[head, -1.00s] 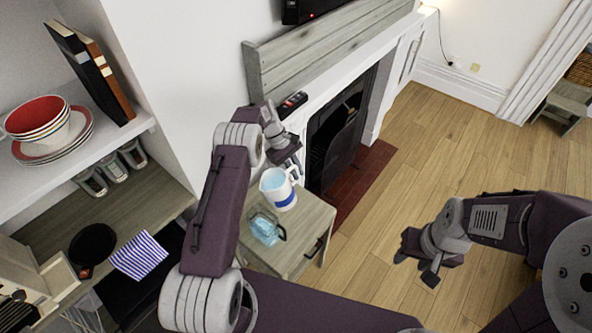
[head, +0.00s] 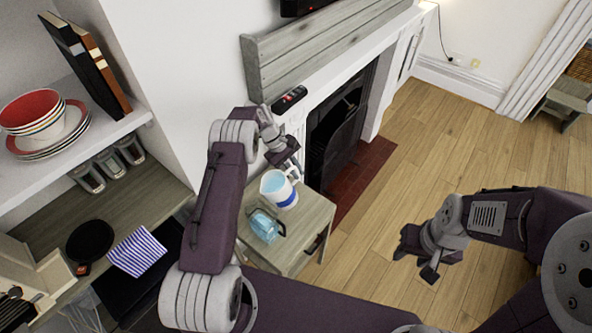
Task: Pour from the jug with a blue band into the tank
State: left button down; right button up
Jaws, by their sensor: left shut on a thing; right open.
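The white jug with a blue band (head: 286,201) shows light blue contents at its open top and looks slightly tilted. It is at the back of a small wooden side table (head: 313,226); I cannot tell whether its base touches the top. My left gripper (head: 293,172) is shut on the jug at its far right side, where the handle is partly hidden. The clear, bluish tank (head: 264,227) with a dark handle stands on the table, just in front of the jug. My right gripper (head: 416,260) is open and empty over the floor at the right, away from the table.
A fireplace (head: 335,135) with a white surround is behind the table, a dark remote (head: 289,99) on its ledge. At left, shelves hold stacked bowls (head: 32,110), books (head: 90,65), jars, a black pan (head: 90,240) and a striped cloth (head: 137,251). The wooden floor (head: 440,130) at right is clear.

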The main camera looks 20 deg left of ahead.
pick_arm(q)
jog(key=shift+w+f+t+b, duration=0.1)
jog(key=shift+f+t+b, duration=0.4)
jog(key=shift+f, duration=0.75)
jog(key=shift+f+h, duration=0.15)
jog(key=shift+h, duration=0.25)
jog(key=shift+f+t, duration=0.25)
jog(key=shift+t, duration=0.25)
jog(key=shift+r+m+t+h, duration=0.3)
jog(key=shift+r+t+h, duration=0.15)
jog(key=shift+r, duration=0.3)
jog(key=shift+a+r+t+h, duration=0.1)
jog(key=shift+r+t+h, duration=0.25)
jog(key=shift+r, duration=0.35)
jog(key=shift+s+r+b, duration=0.15)
jog(key=shift+s+b, duration=0.1)
jog(key=shift+b, duration=0.05)
jog(key=shift+r+m, duration=0.1)
jog(key=shift+m, duration=0.2)
